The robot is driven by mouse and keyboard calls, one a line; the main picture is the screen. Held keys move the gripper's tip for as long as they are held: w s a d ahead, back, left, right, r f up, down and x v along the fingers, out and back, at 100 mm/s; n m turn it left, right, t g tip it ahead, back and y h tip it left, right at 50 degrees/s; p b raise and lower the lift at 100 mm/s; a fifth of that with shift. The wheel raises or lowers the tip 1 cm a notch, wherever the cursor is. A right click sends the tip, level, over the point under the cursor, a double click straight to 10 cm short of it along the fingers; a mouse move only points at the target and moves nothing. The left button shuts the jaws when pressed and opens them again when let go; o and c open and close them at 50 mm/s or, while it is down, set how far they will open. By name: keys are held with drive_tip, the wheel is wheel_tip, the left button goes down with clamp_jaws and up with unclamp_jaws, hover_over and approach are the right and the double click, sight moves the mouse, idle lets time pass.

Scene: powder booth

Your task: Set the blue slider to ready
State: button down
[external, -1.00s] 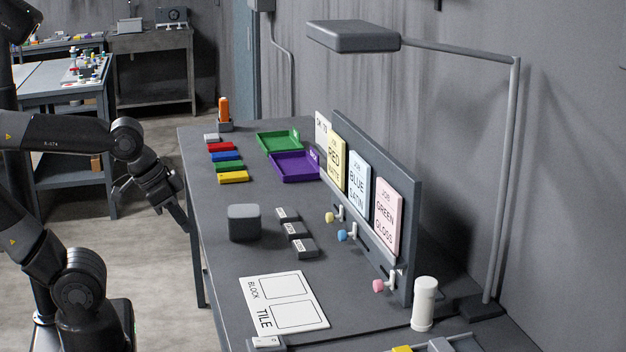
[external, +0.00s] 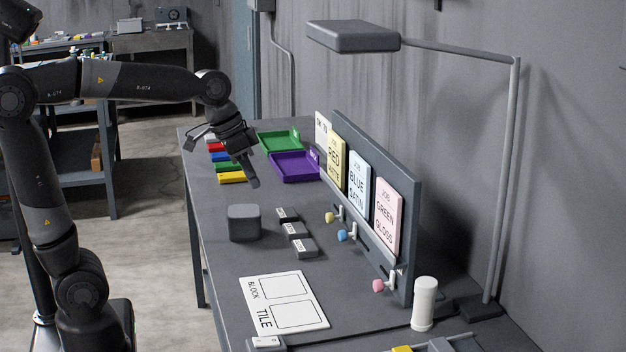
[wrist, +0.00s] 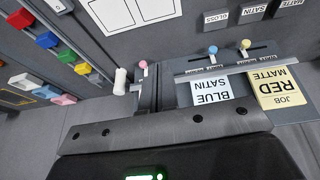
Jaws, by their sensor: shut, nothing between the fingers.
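The blue slider knob (external: 342,235) sits on a white stem at the front of the upright grey panel (external: 408,275), between the yellow knob (external: 330,217) and the pink knob (external: 378,285). In the wrist view the blue knob (wrist: 212,50) stands by a slot rail above the upside-down BLUE SATIN card (wrist: 211,89); the rail's small lettering is unreadable to me. My gripper (external: 255,184) is shut and empty, pointing down above the table, left of and behind the blue knob in the external view, clear of it.
A grey block (external: 244,223) and several dark labelled tiles (external: 294,230) lie before the panel. Green (external: 279,141) and purple (external: 294,167) trays and coloured blocks (external: 232,178) lie beyond. A lamp (external: 353,37) overhangs the panel. A white cylinder (external: 424,303) stands at its near end.

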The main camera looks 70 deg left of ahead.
drive_tip(key=w+a+f+h, duration=0.1)
drive_tip(key=w+a+f, duration=0.2)
drive_tip(key=w+a, duration=0.6)
drive_tip(key=w+a+f+g, duration=0.1)
drive_tip(key=w+a+f, duration=0.3)
drive_tip(key=w+a, duration=0.6)
drive_tip(key=shift+w+a+f+h, duration=0.15)
drive_tip(key=shift+w+h, duration=0.25)
drive_tip(key=shift+w, duration=0.65)
drive_tip(key=x, duration=0.8)
drive_tip(key=d+x, duration=0.1)
drive_tip(key=x, duration=0.3)
drive_tip(key=shift+s, duration=0.3)
drive_tip(key=shift+d+f, duration=0.4)
drive_tip(key=shift+f, duration=0.35)
drive_tip(key=d, duration=0.7)
drive_tip(key=shift+d, duration=0.4)
